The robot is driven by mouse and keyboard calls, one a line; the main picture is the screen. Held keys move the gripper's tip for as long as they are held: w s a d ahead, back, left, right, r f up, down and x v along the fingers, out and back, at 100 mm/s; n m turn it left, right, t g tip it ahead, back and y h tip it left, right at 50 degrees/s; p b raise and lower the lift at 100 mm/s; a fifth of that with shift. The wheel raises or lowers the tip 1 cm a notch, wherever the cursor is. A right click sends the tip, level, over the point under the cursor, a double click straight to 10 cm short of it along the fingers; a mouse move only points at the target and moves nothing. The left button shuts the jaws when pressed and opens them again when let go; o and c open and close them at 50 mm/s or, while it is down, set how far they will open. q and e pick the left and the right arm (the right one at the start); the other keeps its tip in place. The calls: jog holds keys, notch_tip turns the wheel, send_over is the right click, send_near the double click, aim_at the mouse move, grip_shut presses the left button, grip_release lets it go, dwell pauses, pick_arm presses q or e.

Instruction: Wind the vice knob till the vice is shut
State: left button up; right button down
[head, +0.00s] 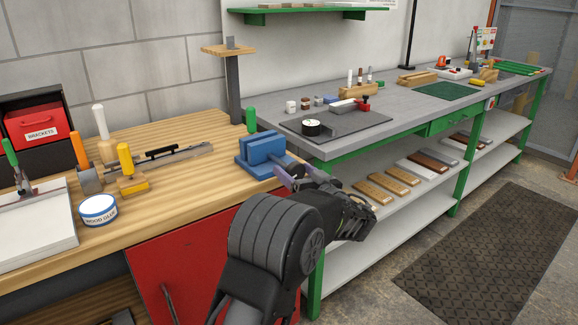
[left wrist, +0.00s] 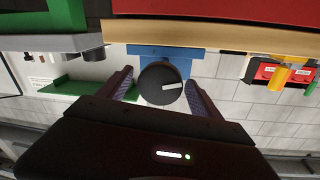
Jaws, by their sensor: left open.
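The blue vice (head: 262,152) stands on the right end of the wooden bench. Its jaws show as two upright blue blocks; I cannot tell how wide the gap between them is. My left gripper (head: 288,174) is at the vice's front right side, with its fingers pointing at it. In the left wrist view, the round dark knob (left wrist: 158,84) with a white mark lies between the two open fingers (left wrist: 160,88), in front of the blue vice body (left wrist: 172,53). I cannot tell whether either finger touches the knob. In the head view the knob is hidden by my gripper. My right gripper is not in view.
The wooden bench (head: 190,185) holds a wood glue tub (head: 98,210), tool holders and a red brackets bin (head: 38,124). A green-handled tool (head: 251,120) stands behind the vice. The grey workbench (head: 335,146) adjoins at right. Open floor lies front right.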

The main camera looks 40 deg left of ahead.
aim_at(289, 167)
pick_arm(q)
jog(key=shift+x, duration=1.7)
jog(key=shift+c, duration=0.3)
jog(key=c, duration=1.3)
